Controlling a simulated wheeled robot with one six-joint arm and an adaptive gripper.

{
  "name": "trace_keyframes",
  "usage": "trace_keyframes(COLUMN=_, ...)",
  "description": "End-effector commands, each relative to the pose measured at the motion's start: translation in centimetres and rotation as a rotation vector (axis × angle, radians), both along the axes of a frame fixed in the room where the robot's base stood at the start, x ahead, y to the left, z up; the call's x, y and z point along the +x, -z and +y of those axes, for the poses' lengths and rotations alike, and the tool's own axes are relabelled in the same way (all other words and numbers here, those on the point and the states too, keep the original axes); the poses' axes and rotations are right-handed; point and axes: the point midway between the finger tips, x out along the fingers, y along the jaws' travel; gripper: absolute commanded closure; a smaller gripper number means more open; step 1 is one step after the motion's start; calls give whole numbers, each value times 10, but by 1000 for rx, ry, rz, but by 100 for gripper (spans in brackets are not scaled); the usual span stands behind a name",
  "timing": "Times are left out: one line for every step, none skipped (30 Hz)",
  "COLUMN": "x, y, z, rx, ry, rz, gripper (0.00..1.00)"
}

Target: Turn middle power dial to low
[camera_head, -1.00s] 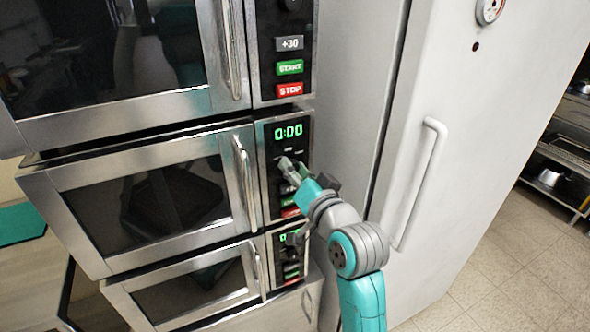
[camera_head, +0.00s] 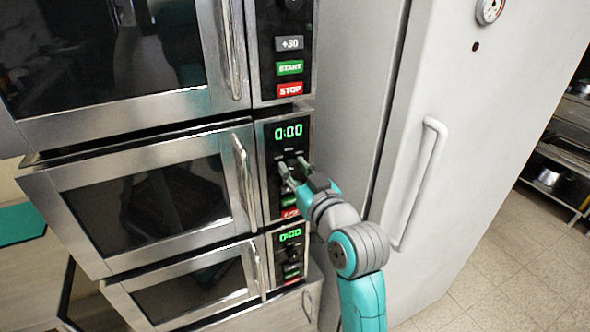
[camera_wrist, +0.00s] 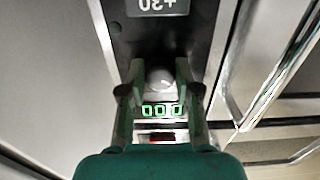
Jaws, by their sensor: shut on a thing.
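The middle microwave (camera_head: 150,195) has a black control panel with a green 0:00 display (camera_head: 288,131). Its round grey dial (camera_wrist: 160,82) shows between my fingers in the wrist view, below the upside-down +30 button (camera_wrist: 157,5). My gripper (camera_head: 292,172) is at this panel just under the display, its two fingers shut on the dial from either side. In the head view the fingers largely hide the dial. The dial's setting marks are too small to read, so I cannot tell its setting.
Another microwave (camera_head: 110,110) is above and one (camera_head: 190,290) below, each with its own panel. The middle door's vertical handle (camera_head: 243,180) is just left of the panel. A tall white door with a handle (camera_head: 420,185) stands to the right. Tiled floor (camera_head: 480,290) is open at the lower right.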

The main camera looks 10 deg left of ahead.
Motion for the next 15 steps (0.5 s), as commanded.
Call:
trace_keyframes(x=0, y=1, z=0, rx=-5, ry=0, rz=-1, gripper=100)
trace_keyframes(x=0, y=1, z=0, rx=-6, ry=0, rz=-2, gripper=100)
trace_keyframes(x=0, y=1, z=0, rx=-8, ry=0, rz=-3, gripper=100)
trace_keyframes(x=0, y=1, z=0, rx=-9, ry=1, rz=-3, gripper=100)
trace_keyframes(x=0, y=1, z=0, rx=-9, ry=1, rz=-3, gripper=100)
trace_keyframes(x=0, y=1, z=0, rx=-9, ry=1, rz=-3, gripper=100)
trace_keyframes(x=0, y=1, z=0, rx=-9, ry=1, rz=-3, gripper=100)
trace_keyframes(x=0, y=1, z=0, rx=-9, ry=1, rz=-3, gripper=100)
trace_keyframes(x=0, y=1, z=0, rx=-8, ry=1, rz=-3, gripper=100)
trace_keyframes(x=0, y=1, z=0, rx=-8, ry=1, rz=-3, gripper=100)
trace_keyframes(x=0, y=1, z=0, rx=-8, ry=1, rz=-3, gripper=100)
trace_keyframes(x=0, y=1, z=0, rx=-8, ry=1, rz=-3, gripper=100)
trace_keyframes(x=0, y=1, z=0, rx=-8, ry=1, rz=-3, gripper=63)
trace_keyframes(x=0, y=1, z=0, rx=-8, ry=1, rz=-3, gripper=55)
trace_keyframes(x=0, y=1, z=0, rx=-8, ry=1, rz=-3, gripper=45)
